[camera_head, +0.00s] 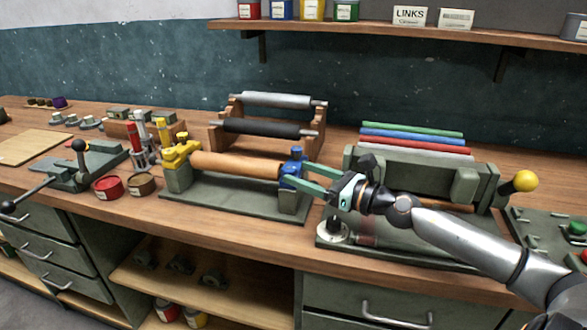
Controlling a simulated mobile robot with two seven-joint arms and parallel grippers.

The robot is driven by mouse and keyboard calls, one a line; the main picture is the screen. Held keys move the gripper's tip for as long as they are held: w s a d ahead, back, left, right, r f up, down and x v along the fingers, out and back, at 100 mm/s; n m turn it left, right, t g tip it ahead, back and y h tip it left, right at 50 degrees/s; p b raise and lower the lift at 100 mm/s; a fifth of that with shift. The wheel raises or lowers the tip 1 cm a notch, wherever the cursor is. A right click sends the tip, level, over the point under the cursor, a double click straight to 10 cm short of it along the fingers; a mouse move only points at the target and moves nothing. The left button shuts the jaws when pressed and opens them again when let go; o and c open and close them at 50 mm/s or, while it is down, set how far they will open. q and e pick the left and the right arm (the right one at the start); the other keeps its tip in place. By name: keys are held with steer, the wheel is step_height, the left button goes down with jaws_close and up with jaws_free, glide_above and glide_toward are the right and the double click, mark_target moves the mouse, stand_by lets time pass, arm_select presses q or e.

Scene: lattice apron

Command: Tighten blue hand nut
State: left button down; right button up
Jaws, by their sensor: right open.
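The blue hand nut (297,152) sits on top of the blue clamp block (291,170) at the right end of a copper-coloured roller (238,165). The roller lies on a dark green stand (235,197). A yellow clamp (180,150) holds its left end. My right gripper (299,176) comes in from the right with its green fingers open. Its fingertips are at the blue clamp block, just below and right of the nut. I cannot tell whether they touch it. My left gripper is not in view.
A rack with grey and black rollers (275,100) stands behind. A green press (415,175) with a yellow-knobbed lever (524,181) is at the right, partly behind my arm. Red and brown tins (108,187) and a lever tool (85,165) are at the left.

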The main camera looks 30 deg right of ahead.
mark_target(296, 171)
steer(key=shift+p+x, duration=0.5)
steer(key=shift+x, duration=1)
steer(key=shift+c, duration=0.3)
jaws_close()
